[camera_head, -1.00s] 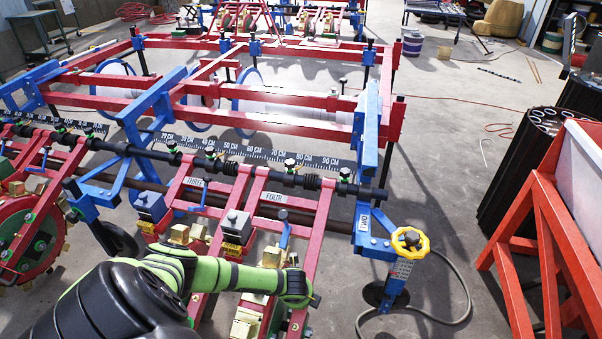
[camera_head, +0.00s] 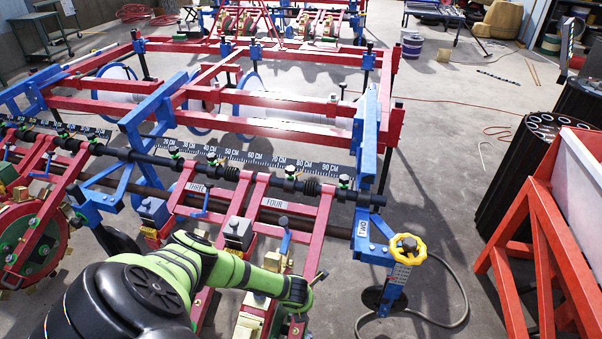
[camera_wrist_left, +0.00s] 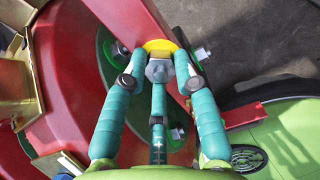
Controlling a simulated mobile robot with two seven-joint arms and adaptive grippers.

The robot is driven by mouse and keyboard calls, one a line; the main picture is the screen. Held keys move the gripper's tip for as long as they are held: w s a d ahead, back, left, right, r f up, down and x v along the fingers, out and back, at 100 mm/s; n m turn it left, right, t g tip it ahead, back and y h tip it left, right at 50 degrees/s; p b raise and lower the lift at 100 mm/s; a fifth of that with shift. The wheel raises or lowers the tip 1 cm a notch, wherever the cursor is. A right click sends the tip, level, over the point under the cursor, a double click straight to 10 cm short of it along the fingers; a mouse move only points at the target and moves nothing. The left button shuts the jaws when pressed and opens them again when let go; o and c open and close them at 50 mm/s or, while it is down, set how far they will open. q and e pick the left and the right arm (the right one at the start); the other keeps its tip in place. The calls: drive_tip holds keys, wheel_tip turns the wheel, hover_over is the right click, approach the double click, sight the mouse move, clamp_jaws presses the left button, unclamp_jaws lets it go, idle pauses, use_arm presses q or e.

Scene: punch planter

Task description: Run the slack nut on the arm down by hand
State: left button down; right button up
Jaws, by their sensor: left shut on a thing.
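In the left wrist view, my left gripper (camera_wrist_left: 158,80) has teal fingers closed in around a grey hex nut (camera_wrist_left: 158,71). The nut sits in front of a yellow ring (camera_wrist_left: 160,46) on the red arm (camera_wrist_left: 142,18). The fingers reach the nut from both sides and from below; its far side and thread are hidden. In the head view my green and black left arm comes in from the lower left over row unit four (camera_head: 274,204). The fingers and the nut cannot be made out there. My right gripper is not in view.
In the wrist view, other bolt heads on green discs (camera_wrist_left: 202,54) lie close beside the fingers. In the head view, a yellow handwheel (camera_head: 408,248) and a red stand (camera_head: 545,240) are to the right. Open floor (camera_head: 450,150) lies beyond the handwheel.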

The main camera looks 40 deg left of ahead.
use_arm(q)
drive_tip(key=m, duration=0.4)
drive_tip(key=shift+w+a+r, duration=0.3)
drive_tip(key=shift+w, duration=0.1)
drive_tip(key=shift+m+p, duration=0.35)
drive_tip(key=shift+m, duration=0.85)
drive_tip(key=shift+d+m, duration=0.15)
drive_tip(key=shift+m, duration=1.65)
drive_tip(key=shift+d+f+m, duration=0.1)
drive_tip(key=shift+m, duration=0.5)
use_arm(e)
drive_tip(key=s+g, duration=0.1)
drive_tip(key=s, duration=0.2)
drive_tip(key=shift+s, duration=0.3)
use_arm(q)
drive_tip(key=shift+d, duration=0.15)
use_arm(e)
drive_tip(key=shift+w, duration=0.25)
use_arm(q)
drive_tip(key=c, duration=1)
unclamp_jaws()
drive_tip(key=shift+o, duration=0.2)
drive_tip(key=shift+f, duration=0.15)
drive_tip(key=shift+s, duration=0.1)
